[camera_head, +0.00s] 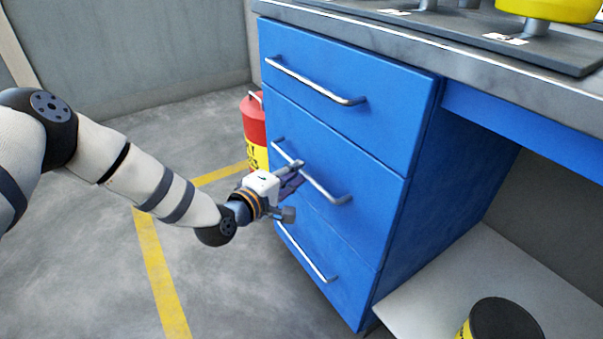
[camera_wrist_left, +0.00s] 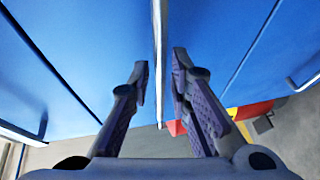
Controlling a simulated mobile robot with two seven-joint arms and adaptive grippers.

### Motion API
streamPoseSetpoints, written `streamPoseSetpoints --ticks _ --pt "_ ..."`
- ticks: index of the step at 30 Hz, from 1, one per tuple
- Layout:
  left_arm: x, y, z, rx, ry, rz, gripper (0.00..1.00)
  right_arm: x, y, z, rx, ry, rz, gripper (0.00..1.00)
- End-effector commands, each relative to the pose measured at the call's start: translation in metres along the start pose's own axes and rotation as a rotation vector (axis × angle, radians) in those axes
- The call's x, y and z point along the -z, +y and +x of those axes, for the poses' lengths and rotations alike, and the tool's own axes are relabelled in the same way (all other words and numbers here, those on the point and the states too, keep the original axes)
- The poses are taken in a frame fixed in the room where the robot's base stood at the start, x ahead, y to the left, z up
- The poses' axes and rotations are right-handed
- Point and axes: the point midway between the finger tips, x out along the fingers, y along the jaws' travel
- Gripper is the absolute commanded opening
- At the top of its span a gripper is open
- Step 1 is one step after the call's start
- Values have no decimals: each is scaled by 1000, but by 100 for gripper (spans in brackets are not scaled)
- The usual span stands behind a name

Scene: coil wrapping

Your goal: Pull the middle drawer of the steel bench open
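The steel bench has a blue drawer unit with three drawers, each with a silver bar handle. The middle drawer (camera_head: 368,220) looks flush with the others. Its handle (camera_head: 329,190) is partly hidden by my left gripper (camera_head: 298,172). In the left wrist view the handle (camera_wrist_left: 159,50) runs between the two purple-padded fingers of my left gripper (camera_wrist_left: 160,72). The fingers are apart, one on each side of the bar, with a gap that looks clear of it. My right gripper is not in view.
The top drawer (camera_head: 345,72) and bottom drawer (camera_head: 335,285) look shut. A red and yellow canister (camera_head: 254,122) stands on the floor behind the unit. A black-lidded container (camera_head: 500,322) is at the lower right. The floor left of the drawers is open.

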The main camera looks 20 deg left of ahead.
Motion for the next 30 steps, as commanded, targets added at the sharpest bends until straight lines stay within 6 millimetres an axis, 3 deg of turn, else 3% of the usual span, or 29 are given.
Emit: streamPoseSetpoints --ticks 3,8,14,16,25,30 --pt "-1 -2 18 0 -1 0 18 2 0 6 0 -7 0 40" --pt "-1 -1 26 1 -1 0 18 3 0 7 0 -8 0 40" --pt "0 0 26 1 -1 0 16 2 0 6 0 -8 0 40" --pt "0 0 26 1 -1 0 0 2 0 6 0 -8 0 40" --pt "0 0 24 1 0 1 0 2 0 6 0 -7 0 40" --pt "5 -1 13 1 1 1 0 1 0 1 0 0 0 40"
